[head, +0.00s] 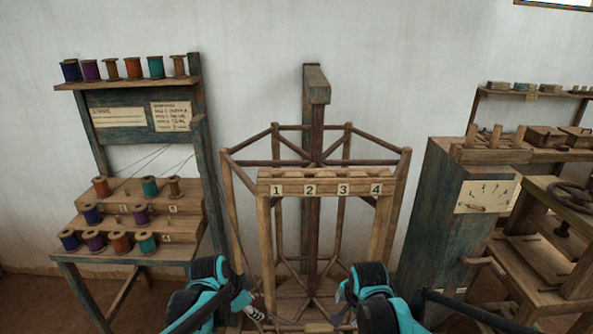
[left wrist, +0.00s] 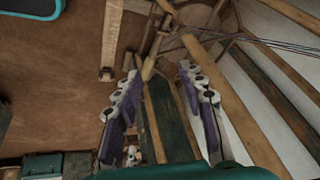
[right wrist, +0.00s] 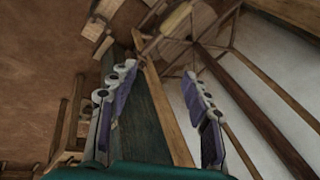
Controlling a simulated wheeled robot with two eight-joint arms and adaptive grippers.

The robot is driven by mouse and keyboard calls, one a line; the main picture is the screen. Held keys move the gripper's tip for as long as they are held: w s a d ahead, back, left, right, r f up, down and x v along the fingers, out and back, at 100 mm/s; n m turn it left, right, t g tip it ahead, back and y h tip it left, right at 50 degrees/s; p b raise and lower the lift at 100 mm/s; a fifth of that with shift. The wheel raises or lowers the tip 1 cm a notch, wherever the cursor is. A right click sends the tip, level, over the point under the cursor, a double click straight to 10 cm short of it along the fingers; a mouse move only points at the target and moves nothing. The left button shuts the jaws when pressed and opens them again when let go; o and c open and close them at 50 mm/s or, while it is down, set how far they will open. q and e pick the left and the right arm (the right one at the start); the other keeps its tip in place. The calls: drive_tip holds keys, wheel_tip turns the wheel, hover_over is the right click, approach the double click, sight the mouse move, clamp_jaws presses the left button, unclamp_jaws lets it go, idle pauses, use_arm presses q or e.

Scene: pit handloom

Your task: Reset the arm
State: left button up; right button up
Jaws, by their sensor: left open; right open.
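My left gripper (head: 252,304) is low in the head view, in front of the wooden frame with the numbered rail. In the left wrist view its two fingers (left wrist: 160,105) stand apart with nothing between them that they touch. My right gripper (head: 343,295) is low and right of centre in the head view. In the right wrist view its fingers (right wrist: 158,105) are also apart and empty. Both arms come in from the bottom edge, bent and close to each other, on either side of the frame's foot.
A wooden reel frame (head: 318,175) with a rail numbered 1 to 4 (head: 326,188) stands ahead. At left, a stepped rack (head: 140,220) holds several coloured spools, with more on the shelf (head: 125,83) above. At right stand a blue-green cabinet (head: 440,220) and a wooden bench with a wheel (head: 572,196).

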use_arm(q)
drive_tip(key=s+a+r+n+t+y, duration=0.1)
drive_tip(key=s+a+r+n, duration=0.1)
drive_tip(key=s+n, duration=0.3)
drive_tip(key=s+a+r+n+t+y, duration=0.1)
drive_tip(key=s+n, duration=0.5)
drive_tip(key=s, duration=0.8)
wheel_tip(320, 180, up, 3)
drive_tip(key=a+t, duration=0.1)
drive_tip(key=a, duration=0.1)
drive_tip(key=shift+s+a+n+y+b, duration=0.25)
drive_tip(key=shift+a+n+y+b, duration=0.05)
drive_tip(key=shift+a+y, duration=0.1)
use_arm(e)
drive_tip(key=s+d+r+n+t, duration=0.1)
drive_tip(key=s+r+n, duration=0.2)
drive_tip(key=s, duration=0.6)
drive_tip(key=s+d+r+n+t, duration=0.1)
drive_tip(key=s+d+r+n, duration=0.1)
drive_tip(key=s+n, duration=0.6)
drive_tip(key=shift+s+d+r+n+t, duration=0.3)
drive_tip(key=shift+s+r+t, duration=0.1)
drive_tip(key=shift+s, duration=0.35)
